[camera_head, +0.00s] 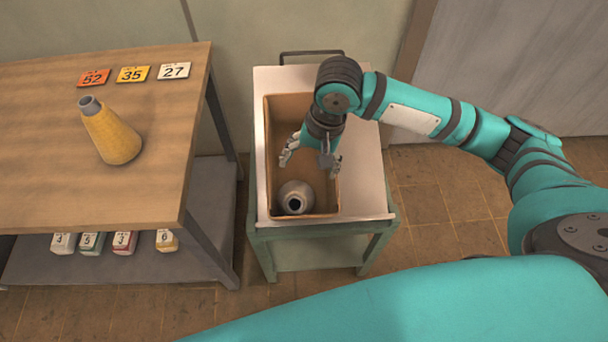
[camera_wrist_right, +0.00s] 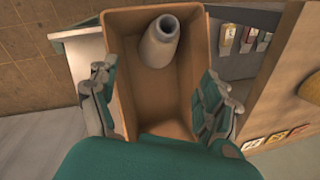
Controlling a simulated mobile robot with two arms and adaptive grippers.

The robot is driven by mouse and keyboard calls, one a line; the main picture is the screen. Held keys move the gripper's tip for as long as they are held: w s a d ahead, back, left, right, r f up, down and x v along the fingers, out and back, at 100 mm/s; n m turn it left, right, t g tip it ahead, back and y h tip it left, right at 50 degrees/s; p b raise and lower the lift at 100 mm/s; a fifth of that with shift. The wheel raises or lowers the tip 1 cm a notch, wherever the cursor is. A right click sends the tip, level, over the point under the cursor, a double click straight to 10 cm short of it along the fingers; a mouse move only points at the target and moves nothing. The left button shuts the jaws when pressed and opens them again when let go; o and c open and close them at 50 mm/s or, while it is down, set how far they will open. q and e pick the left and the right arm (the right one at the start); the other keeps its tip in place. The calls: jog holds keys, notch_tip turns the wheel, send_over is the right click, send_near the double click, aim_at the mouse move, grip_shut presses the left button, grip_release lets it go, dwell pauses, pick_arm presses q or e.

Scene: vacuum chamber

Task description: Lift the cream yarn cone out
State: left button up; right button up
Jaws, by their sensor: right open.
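The cream yarn cone (camera_head: 296,196) stands inside a brown open box (camera_head: 268,150) on the cart, near the box's front end. Its top hole faces up. In the right wrist view the cone (camera_wrist_right: 159,43) looks greyish-white and sits at the far end of the box (camera_wrist_right: 188,95). My right gripper (camera_head: 311,168) hangs over the box behind the cone, with its fingers spread and empty. In the wrist view its fingers (camera_wrist_right: 160,105) are wide apart, and the cone lies ahead of them, untouched. My left gripper is not in view.
The green cart (camera_head: 320,252) has a pale top. A wooden table (camera_head: 150,190) stands left of it with a yellow cone (camera_head: 112,135) and number cards (camera_head: 134,74). Several numbered items (camera_head: 120,242) sit on its lower shelf. Tiled floor is open right of the cart.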

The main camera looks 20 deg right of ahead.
aim_at(298, 189)
jog(key=a+f, duration=0.1)
jog(key=f, duration=0.4)
jog(key=w+f, duration=0.1)
jog(key=f, duration=0.5)
jog(key=a+f, duration=0.1)
jog(key=f, duration=0.4)
jog(key=shift+w+a+f, duration=0.3)
jog(key=shift+w, duration=0.1)
